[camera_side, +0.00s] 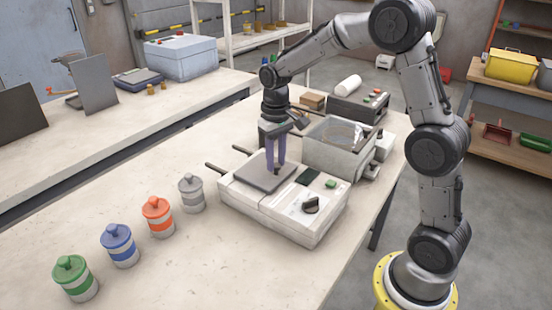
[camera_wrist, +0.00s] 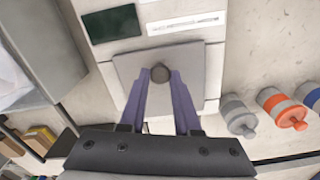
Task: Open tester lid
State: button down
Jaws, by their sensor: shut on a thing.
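The tester (camera_side: 285,215) is a white box on the table with a grey square lid (camera_side: 252,176) on its top. The lid lies flat and looks closed. In the wrist view the lid (camera_wrist: 200,75) has a dark round knob (camera_wrist: 160,73) near its middle. My gripper (camera_side: 275,170) points down over the lid with its purple fingers at the knob. In the wrist view the fingertips of my gripper (camera_wrist: 160,82) are on either side of the knob and shut on it. The fingers hide the knob in the side view.
Several lidded jars stand left of the tester, among them a grey one (camera_side: 191,194) and an orange one (camera_side: 158,217). A grey open-topped box machine (camera_side: 338,150) stands close behind the tester.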

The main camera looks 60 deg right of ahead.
jog(key=shift+w, duration=0.1)
dwell(0.8)
jog(key=w, duration=1.1)
jog(key=shift+w+r, duration=0.1)
jog(key=shift+w, duration=0.2)
jog(key=c, duration=0.6)
grip_release()
jog(key=shift+s, duration=0.1)
jog(key=shift+r, duration=6.85)
